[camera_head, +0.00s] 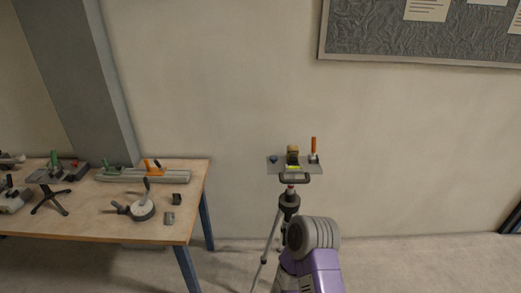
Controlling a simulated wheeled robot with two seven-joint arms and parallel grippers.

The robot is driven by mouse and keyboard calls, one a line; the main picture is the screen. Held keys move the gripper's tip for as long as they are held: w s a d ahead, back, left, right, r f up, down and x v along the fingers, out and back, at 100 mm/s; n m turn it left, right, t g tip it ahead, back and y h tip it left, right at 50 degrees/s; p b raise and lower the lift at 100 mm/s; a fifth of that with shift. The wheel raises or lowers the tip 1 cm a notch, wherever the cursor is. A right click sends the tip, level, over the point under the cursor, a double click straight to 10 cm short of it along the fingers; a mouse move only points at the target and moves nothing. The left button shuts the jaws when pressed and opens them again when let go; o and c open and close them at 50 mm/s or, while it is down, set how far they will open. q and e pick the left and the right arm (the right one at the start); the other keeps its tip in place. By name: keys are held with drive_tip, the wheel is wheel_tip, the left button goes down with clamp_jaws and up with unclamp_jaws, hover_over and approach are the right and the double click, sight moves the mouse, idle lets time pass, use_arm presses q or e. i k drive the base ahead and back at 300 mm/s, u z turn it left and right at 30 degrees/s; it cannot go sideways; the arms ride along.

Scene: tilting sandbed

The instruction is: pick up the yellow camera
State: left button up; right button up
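A small camera-like object (293,155), tan on top and dark in front, stands on a small grey tray (273,169) on top of a tripod (289,204). A yellow strip (293,167) shows just in front of it; I cannot tell whether it is part of the object. A purple and grey link of my own arm (322,268) rises at the bottom centre, in front of the tripod's lower part. Neither of my grippers can be made out.
An orange-handled tool (314,147) stands at the tray's right and a small blue item (274,159) lies at its left. A wooden workbench (100,223) with several tools stands on the left. Floor right of the tripod is clear; a notice board (420,38) hangs above.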

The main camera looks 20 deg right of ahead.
sight(292, 156)
drive_tip(key=z, duration=0.25)
drive_tip(key=i, duration=0.6)
drive_tip(key=z, duration=0.6)
